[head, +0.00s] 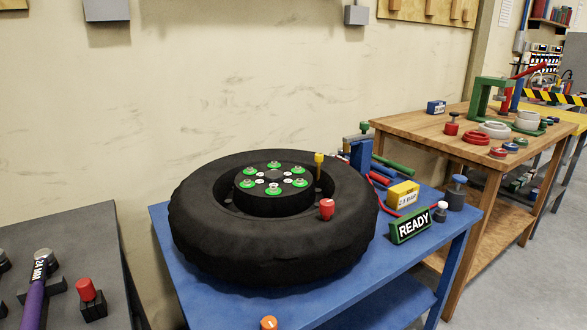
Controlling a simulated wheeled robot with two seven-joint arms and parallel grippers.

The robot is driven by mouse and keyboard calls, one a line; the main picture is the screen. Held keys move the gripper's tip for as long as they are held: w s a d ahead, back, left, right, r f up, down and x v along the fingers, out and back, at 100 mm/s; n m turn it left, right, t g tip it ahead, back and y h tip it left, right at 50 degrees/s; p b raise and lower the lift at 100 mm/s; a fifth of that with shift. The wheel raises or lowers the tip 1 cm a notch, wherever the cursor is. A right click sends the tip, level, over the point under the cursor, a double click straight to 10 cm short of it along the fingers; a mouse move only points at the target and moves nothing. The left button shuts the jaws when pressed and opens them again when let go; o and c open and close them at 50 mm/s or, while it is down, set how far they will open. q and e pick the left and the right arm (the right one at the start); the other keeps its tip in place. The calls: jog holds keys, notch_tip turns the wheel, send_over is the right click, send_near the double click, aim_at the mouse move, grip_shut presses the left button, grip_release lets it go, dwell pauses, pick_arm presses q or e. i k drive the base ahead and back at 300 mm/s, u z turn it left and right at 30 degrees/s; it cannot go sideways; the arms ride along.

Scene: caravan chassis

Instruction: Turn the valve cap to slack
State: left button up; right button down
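A large black tyre (275,255) lies flat on a blue table (170,245). Its black hub (272,203) carries several green discs with metal nuts. A red cap (327,209) stands upright on the tyre's right side, near the inner rim. A yellow-topped stem (319,160) rises at the back right of the rim opening. I cannot tell for sure which of these is the valve cap, nor whether it is tight or slack. Neither of my grippers is in view.
A "READY" sign (411,226), a yellow "2.8 BAR" block (402,194) and a blue stand (361,154) sit right of the tyre. An orange knob (268,323) is at the front. A grey bench (70,250) is left, a wooden table (420,131) right.

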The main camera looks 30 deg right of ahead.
aim_at(318, 157)
jog(key=u, duration=3.35)
jog(key=k, duration=2.3)
jog(key=z, duration=1.75)
